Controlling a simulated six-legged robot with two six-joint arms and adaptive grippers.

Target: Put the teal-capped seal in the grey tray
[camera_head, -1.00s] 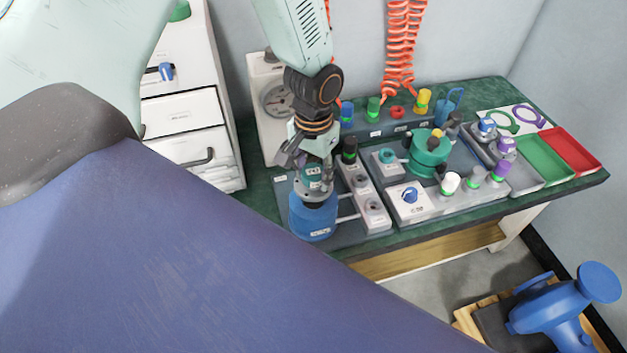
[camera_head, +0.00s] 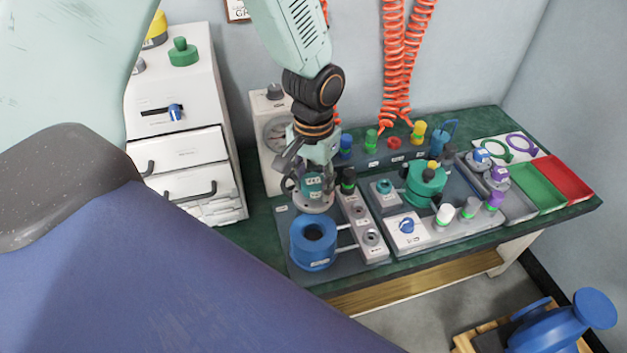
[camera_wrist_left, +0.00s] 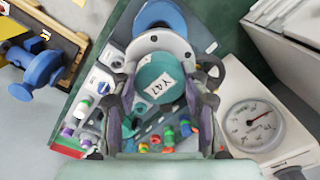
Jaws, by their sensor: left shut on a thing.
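My left gripper (camera_head: 310,182) is shut on the teal-capped seal (camera_head: 313,204), whose wide grey flange faces down. In the left wrist view the seal's teal cap (camera_wrist_left: 158,80) carries a white label and sits between both fingers. The seal hangs just above the blue housing (camera_head: 312,258), whose round bore is open below it. The grey tray (camera_head: 517,207) is at the right of the bench, left of the green tray. Blue- and purple-capped seals (camera_head: 501,172) stand in it. My right gripper is not in view.
The green tray (camera_head: 540,187) and red tray (camera_head: 568,180) lie beyond the grey one. Between stand a valve panel with a teal unit (camera_head: 425,187) and several coloured knobs. Orange coiled hoses (camera_head: 393,70) hang behind. A gauge box (camera_head: 270,110) stands behind the gripper.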

